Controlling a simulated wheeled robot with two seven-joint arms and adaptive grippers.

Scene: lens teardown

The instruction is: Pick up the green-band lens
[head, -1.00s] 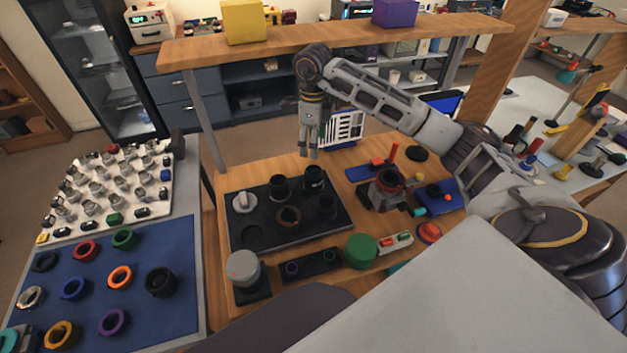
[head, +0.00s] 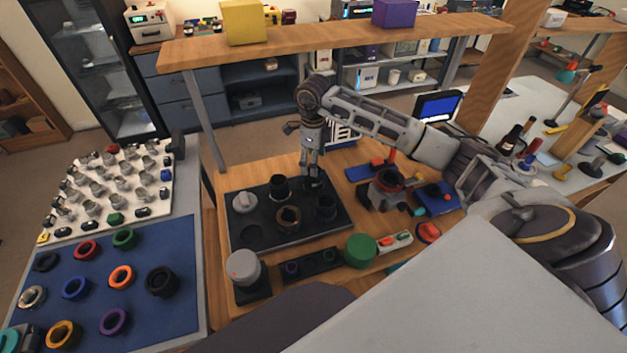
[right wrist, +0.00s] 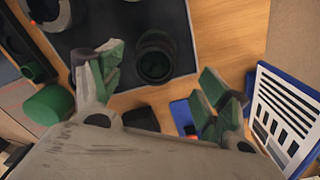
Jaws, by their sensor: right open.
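A dark lens (head: 314,184) stands upright in the back right of the black tray (head: 262,205), partly hidden by my right gripper. In the right wrist view this lens (right wrist: 155,58) is a dark round barrel with a faint greenish tint; I cannot clearly make out a green band. My right gripper (head: 312,174) points down just above it. In the right wrist view its green-padded fingers (right wrist: 165,84) are spread apart and empty, with the lens lying between and slightly beyond them. My left gripper is not in view.
The tray also holds other dark lenses (head: 279,187), a brownish one (head: 288,218) and a pale knobbed piece (head: 244,202). A green cylinder (head: 361,250) stands in front. A striped chart (right wrist: 283,112) is close to the right finger. A wooden shelf (head: 330,30) spans behind.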

